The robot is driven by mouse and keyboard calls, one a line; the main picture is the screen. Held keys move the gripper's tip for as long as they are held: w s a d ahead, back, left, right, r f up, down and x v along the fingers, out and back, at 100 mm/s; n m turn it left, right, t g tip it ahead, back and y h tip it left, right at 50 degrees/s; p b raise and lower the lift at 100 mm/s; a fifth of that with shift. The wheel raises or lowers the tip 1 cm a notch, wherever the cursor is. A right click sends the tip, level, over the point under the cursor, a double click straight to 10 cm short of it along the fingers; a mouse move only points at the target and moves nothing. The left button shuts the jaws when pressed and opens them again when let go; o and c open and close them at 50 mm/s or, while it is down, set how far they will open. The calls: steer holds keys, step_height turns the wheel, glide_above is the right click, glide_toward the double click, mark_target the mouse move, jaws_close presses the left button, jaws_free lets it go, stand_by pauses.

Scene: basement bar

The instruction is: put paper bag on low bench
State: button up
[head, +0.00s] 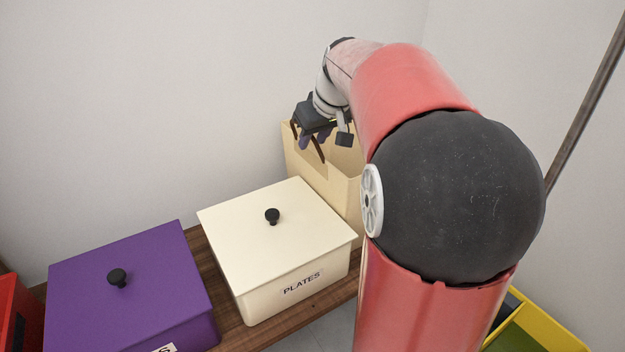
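A tan, open-topped paper bag (340,190) stands upright behind the cream box, in the middle of the head view. The cream box hides its lower part and my arm hides its right side, so I cannot see what is under it. My gripper (322,138) is dark and points down at the bag's open top. Brown strips that look like bag handles show beside the fingers. I cannot tell whether the fingers are closed on anything. The low bench (262,333) is a brown wooden top at lower left.
A cream lidded box (270,235) marked PLATES and a purple lidded box (130,285) stand on the bench. A red container (20,315) is at the far left. A yellow bin (540,325) is at lower right. A wall runs close behind the bag.

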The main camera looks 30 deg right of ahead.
mark_target(305, 160)
steer(key=shift+w+d+f, duration=0.3)
steer(key=shift+w+d, duration=0.1)
steer(key=shift+d, duration=0.2)
steer(key=shift+w+d+f, duration=0.1)
steer(key=shift+w+f, duration=0.1)
steer(key=shift+f, duration=0.05)
steer(key=x, duration=0.7)
steer(key=shift+b, duration=0.4)
steer(key=shift+c, duration=0.2)
jaws_close()
